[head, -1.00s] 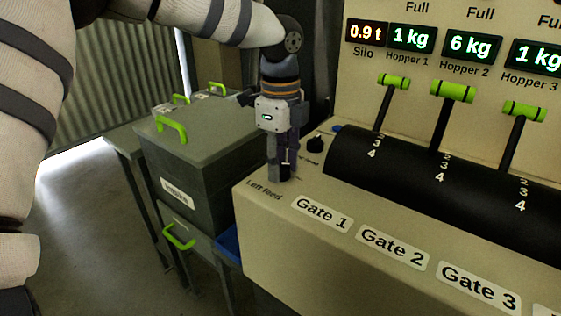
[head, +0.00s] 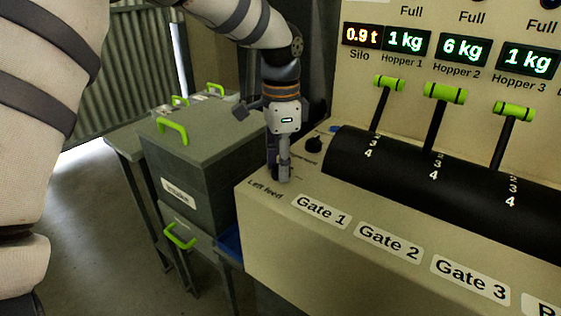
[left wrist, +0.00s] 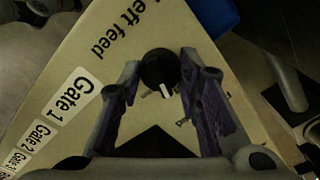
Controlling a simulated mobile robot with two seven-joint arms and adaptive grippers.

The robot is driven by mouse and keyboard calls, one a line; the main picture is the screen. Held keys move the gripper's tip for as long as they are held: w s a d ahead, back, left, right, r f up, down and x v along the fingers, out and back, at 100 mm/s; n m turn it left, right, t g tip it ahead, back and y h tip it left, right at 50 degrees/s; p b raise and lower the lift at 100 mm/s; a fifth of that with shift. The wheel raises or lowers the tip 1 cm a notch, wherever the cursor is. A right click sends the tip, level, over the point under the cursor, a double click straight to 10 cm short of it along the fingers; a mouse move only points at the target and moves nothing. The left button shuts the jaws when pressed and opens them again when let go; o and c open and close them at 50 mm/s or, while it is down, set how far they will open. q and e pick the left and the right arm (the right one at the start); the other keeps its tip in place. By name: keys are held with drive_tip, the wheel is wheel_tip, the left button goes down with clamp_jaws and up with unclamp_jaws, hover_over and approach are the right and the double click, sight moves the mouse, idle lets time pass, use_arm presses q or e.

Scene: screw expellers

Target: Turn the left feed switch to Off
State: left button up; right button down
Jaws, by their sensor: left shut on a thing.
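The left feed switch is a round black knob (left wrist: 158,68) with a white pointer mark, beside the "Left feed" lettering on the beige panel corner. In the left wrist view its pointer faces the bottom of the picture; small labels around it are partly covered. My left gripper (head: 279,176) points down at the panel, and its fingers are shut on the knob, one on each side, as the left wrist view (left wrist: 161,64) shows. In the head view the gripper hides the knob. My right gripper is not in view.
A second black knob (head: 314,144) stands just behind the gripper. Gate levers with green handles (head: 445,92) rise from a black drum (head: 400,165) to the right. Grey bins with green handles (head: 172,131) stand left of the panel. A blue tray (head: 230,243) is below its edge.

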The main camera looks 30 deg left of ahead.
use_arm(q)
drive_tip(key=shift+n, duration=1.9)
drive_tip(key=o, duration=1.2)
wheel_tip(320, 180, up, 12)
drive_tip(key=shift+f, duration=0.1)
